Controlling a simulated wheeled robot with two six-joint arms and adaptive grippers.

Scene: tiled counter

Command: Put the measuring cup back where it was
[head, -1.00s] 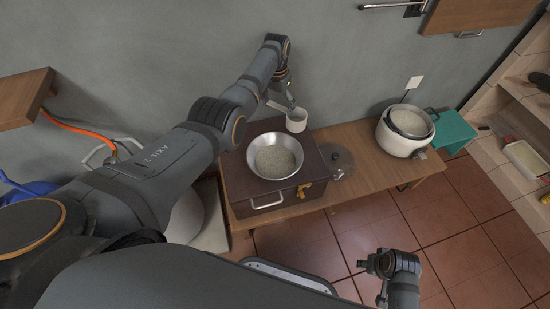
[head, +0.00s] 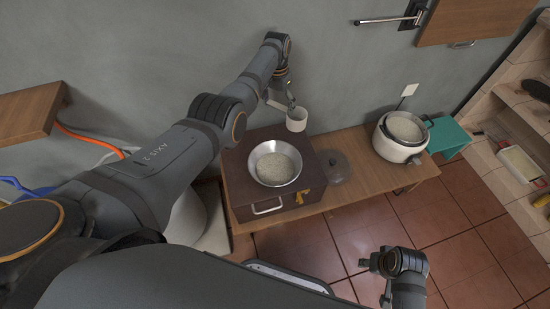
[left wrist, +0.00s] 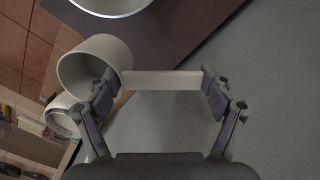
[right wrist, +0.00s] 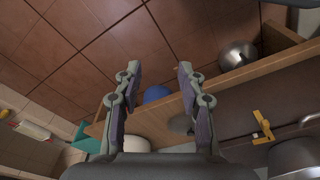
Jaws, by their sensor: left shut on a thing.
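The white measuring cup (head: 297,120) hangs in the air near the wall, just behind the dark box with the metal bowl. My left gripper (head: 288,103) is shut on its handle. In the left wrist view the cup (left wrist: 92,62) is at the left, and its pale handle (left wrist: 160,80) spans between the two fingers of my left gripper (left wrist: 160,85). My right gripper (head: 376,268) hangs over the floor at the lower right. In the right wrist view its fingers (right wrist: 158,72) are apart with nothing between them.
The metal bowl (head: 275,163) of rice sits on the dark box (head: 245,195). A round lid (head: 335,167) lies beside it on the wooden bench (head: 362,178). A white rice cooker (head: 393,150) stands farther right, near a teal stool (head: 447,137). Shelves (head: 500,150) line the right.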

